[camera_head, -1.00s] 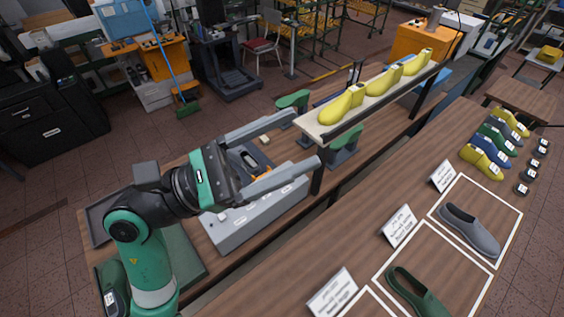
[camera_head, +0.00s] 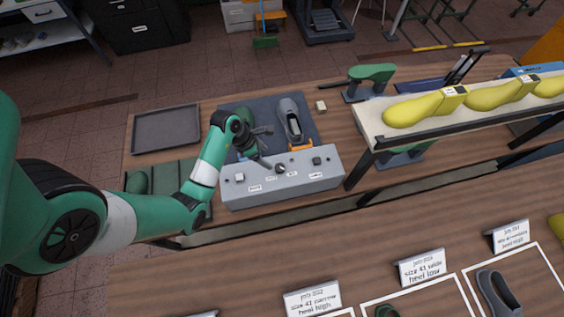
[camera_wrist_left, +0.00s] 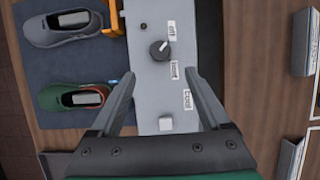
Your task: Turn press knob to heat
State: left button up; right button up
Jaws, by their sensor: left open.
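The press control box (camera_head: 282,189) is a grey box on the workbench. Its dark round knob (camera_head: 280,168) sits on top near the middle. In the left wrist view the knob (camera_wrist_left: 159,50) has a pale mark pointing up and right, toward the "off" label (camera_wrist_left: 172,30). My right gripper is not in view.
A white square button (camera_wrist_left: 165,123) and a dark button (camera_head: 316,160) are also on the box. A grey shoe (camera_head: 292,120) and a green shoe (camera_wrist_left: 75,96) lie on the dark mat behind it. A shelf with yellow lasts (camera_head: 412,111) stands to the right.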

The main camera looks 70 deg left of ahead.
aim_at(280, 167)
pick_arm(q)
jog(key=b+x, duration=0.2)
jog(key=x, duration=0.9)
jog(key=shift+w+f, duration=0.15)
grip_shut()
